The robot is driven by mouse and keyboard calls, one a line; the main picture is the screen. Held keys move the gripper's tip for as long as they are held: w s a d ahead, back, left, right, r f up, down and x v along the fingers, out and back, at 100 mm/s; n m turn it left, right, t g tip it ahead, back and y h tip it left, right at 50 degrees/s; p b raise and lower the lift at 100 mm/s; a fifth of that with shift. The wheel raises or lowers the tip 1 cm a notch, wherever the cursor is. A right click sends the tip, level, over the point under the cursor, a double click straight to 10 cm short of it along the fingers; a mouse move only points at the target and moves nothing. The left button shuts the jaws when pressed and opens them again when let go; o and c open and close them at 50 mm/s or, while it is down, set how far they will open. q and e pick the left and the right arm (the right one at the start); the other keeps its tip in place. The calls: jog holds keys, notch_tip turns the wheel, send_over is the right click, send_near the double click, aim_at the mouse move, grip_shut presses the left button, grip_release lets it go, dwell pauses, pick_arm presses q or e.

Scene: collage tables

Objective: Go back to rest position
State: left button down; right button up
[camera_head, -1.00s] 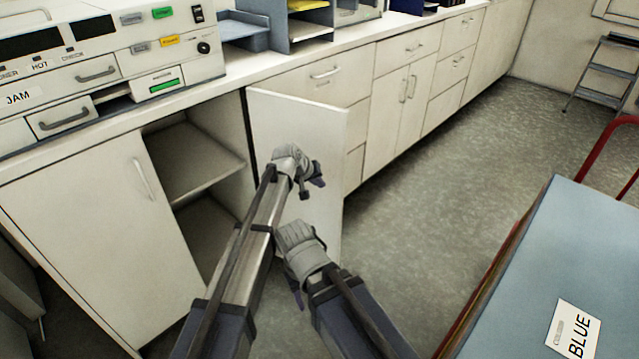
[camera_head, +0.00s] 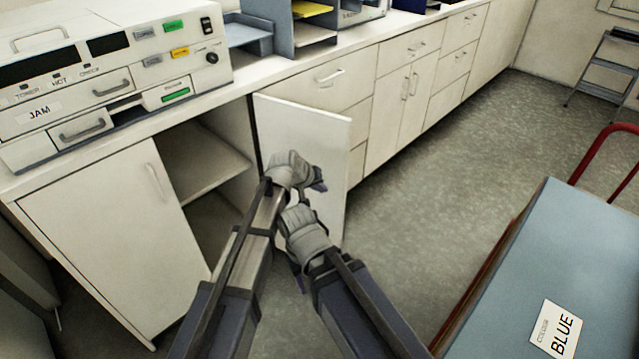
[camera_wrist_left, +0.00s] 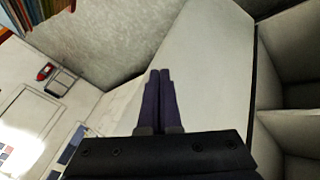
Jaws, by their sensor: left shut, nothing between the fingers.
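My left gripper (camera_head: 318,180) is in front of the open white cabinet door (camera_head: 325,135), and I cannot tell from the head view whether it touches. In the left wrist view its two dark fingers (camera_wrist_left: 160,100) lie together with nothing between them, and the pale door panel (camera_wrist_left: 215,60) shows beyond them. My right arm comes in from the lower right. Its grey wrist is close to the left arm, and its fingers are mostly hidden behind the arm.
The open cabinet (camera_head: 200,160) shows an empty shelf left of my arms. A white copier-like machine (camera_head: 110,75) marked JAM stands on the counter above. A blue-topped cart (camera_head: 530,270) with a red handle (camera_head: 600,150) stands at the right. Bare floor (camera_head: 430,190) lies between.

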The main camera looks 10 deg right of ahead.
pick_arm(q)
jog(key=s+a+f+g+y, duration=0.25)
jog(key=s+a, duration=0.75)
jog(key=a, duration=0.5)
jog(key=s+a+f+g+y, duration=0.2)
jog(key=s+a+y, duration=0.1)
jog(key=s+a, duration=0.95)
jog(key=s+d+r+m+y+p, duration=0.1)
jog(key=s+d+r+m+p, duration=0.2)
jog(key=d+r+p, duration=0.5)
notch_tip(320, 180, up, 4)
jog(key=s+p, duration=0.1)
jog(key=p, duration=0.2)
jog(key=shift+s+d+f+g, duration=0.15)
jog(key=shift+s+d+g, duration=0.1)
jog(key=shift+s+g, duration=0.15)
jog(key=shift+s, duration=0.15)
